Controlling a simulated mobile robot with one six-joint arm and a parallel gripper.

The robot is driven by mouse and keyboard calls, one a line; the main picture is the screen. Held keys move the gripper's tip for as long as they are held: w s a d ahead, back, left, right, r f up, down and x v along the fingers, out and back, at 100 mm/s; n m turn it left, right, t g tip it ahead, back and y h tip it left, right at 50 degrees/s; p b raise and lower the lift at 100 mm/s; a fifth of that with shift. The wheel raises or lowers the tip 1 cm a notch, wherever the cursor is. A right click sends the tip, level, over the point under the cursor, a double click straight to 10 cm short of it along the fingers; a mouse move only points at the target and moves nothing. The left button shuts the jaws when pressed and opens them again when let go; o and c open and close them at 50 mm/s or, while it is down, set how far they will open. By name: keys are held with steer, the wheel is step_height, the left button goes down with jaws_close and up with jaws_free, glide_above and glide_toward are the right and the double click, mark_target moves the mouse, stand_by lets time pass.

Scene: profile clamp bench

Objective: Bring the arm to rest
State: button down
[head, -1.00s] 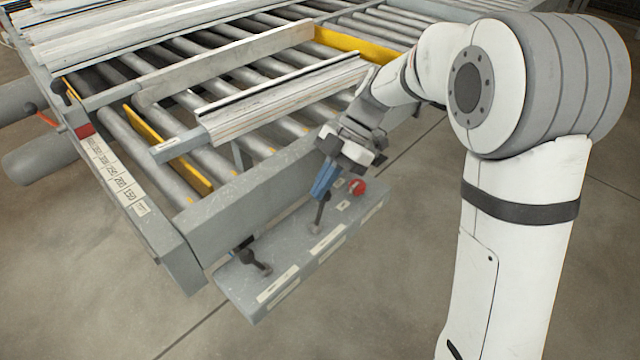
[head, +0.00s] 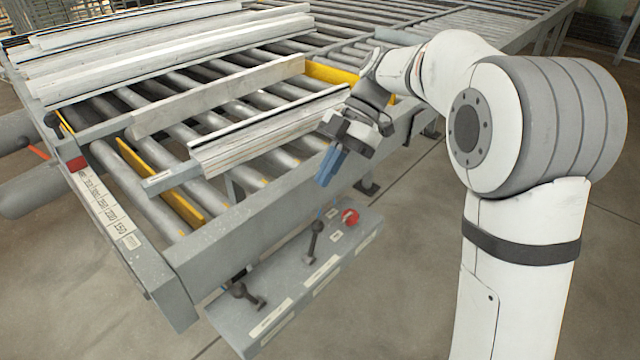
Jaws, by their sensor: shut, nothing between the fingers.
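My gripper (head: 325,180), with blue fingers, hangs from my arm in the middle of the head view. It points down and slightly left, shut with nothing visible in it. It appears above the grey control panel (head: 330,262) at the front of the bench, apart from its levers. The right black lever (head: 314,240) stands nearly upright on the panel. The left black lever (head: 243,294) leans to the left. A red knob (head: 350,216) sits at the panel's right end.
More long profiles (head: 170,52) lie at the back. Yellow strips (head: 165,185) show between rollers. Open floor (head: 410,270) lies right of the panel.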

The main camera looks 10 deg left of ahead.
steer(key=shift+r, duration=0.1)
stand_by(0.3)
steer(key=s+d+f+m+t+h, duration=0.2)
steer(key=s+d+m, duration=0.6)
steer(key=m, duration=0.5)
steer(key=s+d+f+m+t+h, duration=0.3)
steer(key=s+d+f+m+t, duration=0.2)
steer(key=d+m, duration=0.8)
steer(key=s+m+t, duration=0.1)
steer(key=s+t, duration=0.1)
steer(key=s, duration=0.1)
steer(key=shift+s+d+f, duration=0.15)
steer(key=shift+s+d, duration=0.05)
steer(key=shift+d, duration=0.1)
